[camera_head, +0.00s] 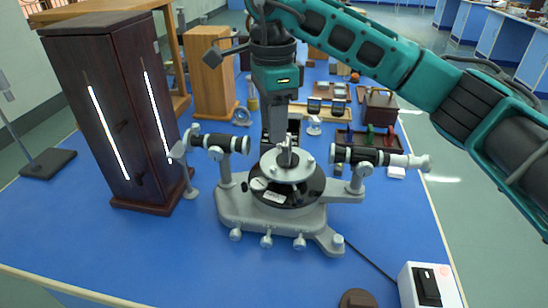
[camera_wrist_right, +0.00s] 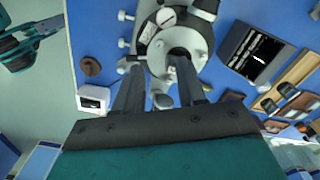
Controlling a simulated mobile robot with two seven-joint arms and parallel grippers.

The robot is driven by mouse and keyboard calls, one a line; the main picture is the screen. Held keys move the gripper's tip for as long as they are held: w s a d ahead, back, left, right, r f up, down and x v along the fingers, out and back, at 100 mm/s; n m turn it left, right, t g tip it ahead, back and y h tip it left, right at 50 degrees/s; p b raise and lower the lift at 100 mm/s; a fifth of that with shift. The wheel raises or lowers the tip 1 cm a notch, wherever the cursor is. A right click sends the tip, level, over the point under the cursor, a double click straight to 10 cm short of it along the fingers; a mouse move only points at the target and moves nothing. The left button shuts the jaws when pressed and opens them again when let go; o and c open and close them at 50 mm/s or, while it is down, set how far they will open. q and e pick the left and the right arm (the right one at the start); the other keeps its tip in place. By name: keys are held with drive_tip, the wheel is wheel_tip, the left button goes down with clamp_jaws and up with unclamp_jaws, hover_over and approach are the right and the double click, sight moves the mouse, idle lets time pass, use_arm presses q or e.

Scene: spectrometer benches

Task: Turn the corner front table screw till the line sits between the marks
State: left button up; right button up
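The grey spectrometer (camera_head: 245,207) stands mid-bench, with a dark turntable and a small silver table (camera_head: 290,174) on top carrying small upright screws; I cannot single out the corner front one. My right gripper (camera_head: 280,140) points down over this table from behind. In the wrist view its two fingers (camera_wrist_right: 158,68) are apart, over the silver table (camera_wrist_right: 160,58), and a grey rounded part shows between them. A dark screen with a bright slanted line (camera_wrist_right: 258,60) stands beside the spectrometer; its marks are too small to read. A teal part of my left arm (camera_wrist_right: 20,45) shows; its fingers are unclear.
A tall dark cabinet (camera_head: 90,120) with two bright slits stands left. A telescope (camera_head: 222,144) and a collimator (camera_head: 370,156) flank the table. A white switch box (camera_head: 425,288) and a brown disc (camera_head: 357,299) lie front right. The front left bench is clear.

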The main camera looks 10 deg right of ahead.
sight(273, 168)
wheel_tip(273, 168, down, 9)
drive_tip(key=shift+r, duration=0.2)
clamp_jaws()
idle(0.4)
